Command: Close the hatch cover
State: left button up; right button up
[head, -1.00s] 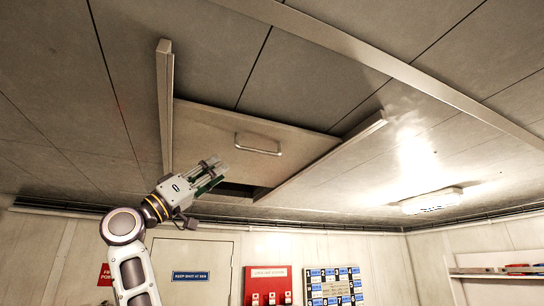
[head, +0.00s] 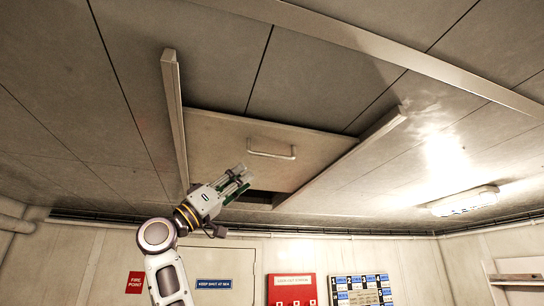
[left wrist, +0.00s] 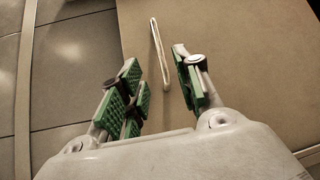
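The hatch cover (head: 225,140) is a flat beige panel in the ceiling, between a left rail (head: 174,105) and a right rail (head: 345,158). A dark opening (head: 262,196) shows along its lower edge, partly behind my left gripper. A pale bar handle (head: 272,153) is on the cover. My left gripper (head: 243,176) is just below and left of the handle, open and empty. In the left wrist view the green-padded fingers (left wrist: 160,85) are spread, with the handle (left wrist: 159,50) beyond the gap between them. I cannot see contact. My right gripper is not in view.
A long ceiling beam (head: 385,62) crosses above the hatch. A lit lamp (head: 464,201) is on the ceiling at right. A door with a blue sign (head: 213,284), a red panel (head: 292,290) and a numbered board (head: 361,290) are on the wall below.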

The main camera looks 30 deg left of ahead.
aim_at(272, 156)
pick_arm(q)
jog(key=p+x, duration=0.5)
jog(key=x, duration=0.6)
jog(key=shift+w+d+r, duration=0.1)
jog(key=shift+d+r, duration=0.05)
jog(key=shift+r, duration=0.15)
jog(key=shift+p+x, duration=0.4)
jog(key=shift+x, duration=0.45)
jog(key=shift+d, duration=0.1)
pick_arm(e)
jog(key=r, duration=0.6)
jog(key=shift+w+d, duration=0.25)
pick_arm(q)
jog(key=shift+w, duration=0.1)
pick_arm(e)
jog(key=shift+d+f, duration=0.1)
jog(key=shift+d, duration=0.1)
pick_arm(q)
grip_shut()
